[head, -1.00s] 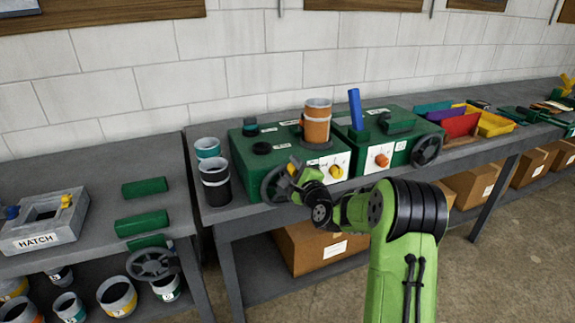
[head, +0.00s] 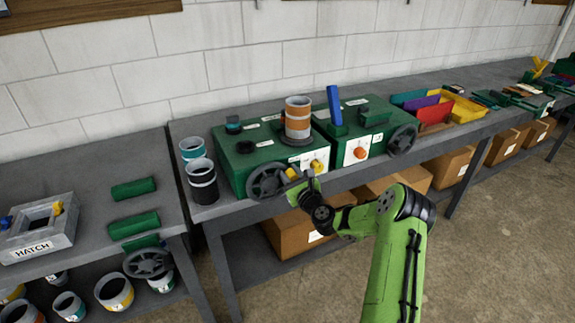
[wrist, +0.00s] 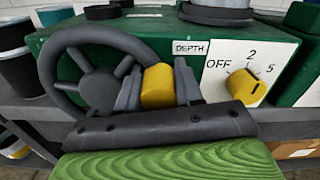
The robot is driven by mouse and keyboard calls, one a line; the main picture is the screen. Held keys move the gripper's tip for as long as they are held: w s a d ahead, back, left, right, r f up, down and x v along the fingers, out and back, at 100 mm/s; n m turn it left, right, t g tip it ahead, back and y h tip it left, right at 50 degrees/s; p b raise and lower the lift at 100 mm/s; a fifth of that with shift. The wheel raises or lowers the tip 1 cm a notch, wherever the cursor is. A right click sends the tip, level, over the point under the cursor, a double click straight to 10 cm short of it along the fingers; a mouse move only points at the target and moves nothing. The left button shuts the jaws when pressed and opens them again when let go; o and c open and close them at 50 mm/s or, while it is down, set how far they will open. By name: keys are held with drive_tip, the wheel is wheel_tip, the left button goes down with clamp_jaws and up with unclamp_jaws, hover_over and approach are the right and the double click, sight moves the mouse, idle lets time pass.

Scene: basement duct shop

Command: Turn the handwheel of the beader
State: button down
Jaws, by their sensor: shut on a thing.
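The handwheel (head: 266,181) is dark grey and spoked, on the front of the left green machine (head: 228,166). It fills the left of the wrist view (wrist: 62,93). A yellow handle (wrist: 158,86) sits at the wheel's right side. My gripper (head: 296,179) is shut on this handle, one finger on each side in the wrist view. A yellow dial (wrist: 245,86) marked OFF, 2 and 5 is right of the gripper, near a DEPTH label (wrist: 188,47). An orange and grey cylinder (head: 298,118) stands on top of the machine.
A second green machine (head: 378,132) with an orange dial and its own handwheel (head: 402,139) stands to the right. Black (head: 202,184) and teal (head: 192,149) cans stand just left of the first machine. Coloured bins (head: 437,112) are farther right.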

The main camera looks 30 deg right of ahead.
drive_tip(key=shift+d+f+m+p, duration=0.15)
drive_tip(key=shift+f+m+p, duration=0.45)
drive_tip(key=shift+m, duration=0.45)
drive_tip(key=shift+d+f+m+p, duration=0.1)
drive_tip(key=shift+f+m+p, duration=0.5)
drive_tip(key=shift+m, duration=0.45)
drive_tip(key=shift+f, duration=0.1)
drive_tip(key=c, duration=1)
unclamp_jaws()
drive_tip(key=s+b, duration=0.1)
drive_tip(key=s, duration=1.4)
drive_tip(key=shift+s, duration=0.35)
